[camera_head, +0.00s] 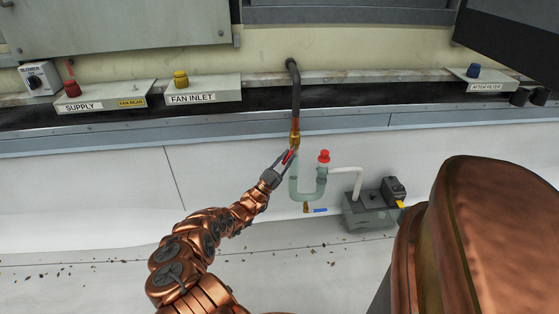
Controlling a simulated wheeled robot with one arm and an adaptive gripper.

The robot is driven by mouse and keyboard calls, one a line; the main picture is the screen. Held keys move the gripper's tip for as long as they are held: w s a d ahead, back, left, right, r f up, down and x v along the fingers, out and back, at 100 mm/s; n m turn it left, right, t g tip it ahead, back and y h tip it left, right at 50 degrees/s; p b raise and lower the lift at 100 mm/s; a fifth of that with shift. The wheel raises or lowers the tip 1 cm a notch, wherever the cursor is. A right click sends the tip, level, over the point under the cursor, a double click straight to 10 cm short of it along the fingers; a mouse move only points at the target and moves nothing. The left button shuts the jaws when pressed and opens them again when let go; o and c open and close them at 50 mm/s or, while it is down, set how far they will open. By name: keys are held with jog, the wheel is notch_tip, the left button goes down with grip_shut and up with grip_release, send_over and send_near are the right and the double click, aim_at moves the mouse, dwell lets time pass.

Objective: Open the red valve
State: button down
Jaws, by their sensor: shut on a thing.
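The red valve's small handle (290,155) sits just below the brass fitting (295,138) on the vertical pipe. My gripper (285,160) reaches up from the lower left and is shut on the red handle. The fingers cover part of the handle, so its exact angle is hard to tell. The pipe continues below into a pale green U-shaped trap (294,190).
A red cap (323,156) tops the trap's right side, close to my gripper. A blue-handled valve (319,210) hangs below. A grey pump box (369,212) stands at right. Labelled boxes with knobs, such as FAN INLET (203,96), line the back ledge.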

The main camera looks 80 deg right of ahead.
aim_at(284, 162)
jog(key=shift+w+d, duration=0.1)
dwell(0.3)
jog(key=c, duration=1.2)
grip_release()
jog(key=shift+o, duration=0.2)
jog(key=shift+v, duration=3.8)
jog(key=shift+c, duration=0.2)
